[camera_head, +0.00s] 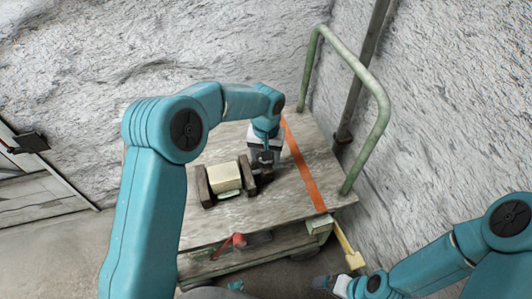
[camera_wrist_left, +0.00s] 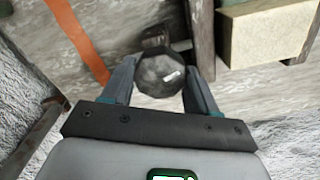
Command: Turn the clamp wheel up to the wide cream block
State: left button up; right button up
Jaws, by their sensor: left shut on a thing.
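The clamp wheel (camera_wrist_left: 160,74) is a dark, many-sided knob with a small pale mark, seen in the left wrist view. My left gripper (camera_head: 265,158) is shut on it, with one finger on each side; these fingers also show in the left wrist view (camera_wrist_left: 160,88). The wide cream block (camera_head: 224,178) sits between two dark wooden clamp jaws (camera_head: 204,187) on the cart top. It also shows in the left wrist view (camera_wrist_left: 268,38), right beside the near jaw (camera_wrist_left: 203,40). I cannot tell whether that jaw touches it. My right gripper (camera_head: 326,283) is low at the right, away from the clamp.
The weathered cart top (camera_head: 245,212) has an orange stripe (camera_head: 302,165) and a green rail (camera_head: 376,85) on its right. A red handle (camera_head: 238,240) and a yellow lever (camera_head: 347,243) stick out at its front. Rough plaster walls (camera_head: 80,80) stand close behind.

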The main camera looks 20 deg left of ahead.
pick_arm(q)
jog(key=m+p, duration=0.1)
jog(key=m, duration=0.5)
jog(key=shift+m, duration=0.3)
jog(key=m+p, duration=0.1)
jog(key=m, duration=0.5)
jog(key=shift+r, duration=0.1)
jog(key=m+p, duration=0.1)
jog(key=m, duration=0.5)
jog(key=shift+m, duration=0.3)
jog(key=m+p, duration=0.1)
jog(key=m, duration=0.5)
jog(key=shift+m+p, duration=0.3)
jog(key=shift+m, duration=0.1)
jog(key=o, duration=1)
jog(key=shift+o, duration=0.2)
notch_tip(320, 180, up, 16)
jog(key=shift+p, duration=0.45)
jog(key=shift+r, duration=0.1)
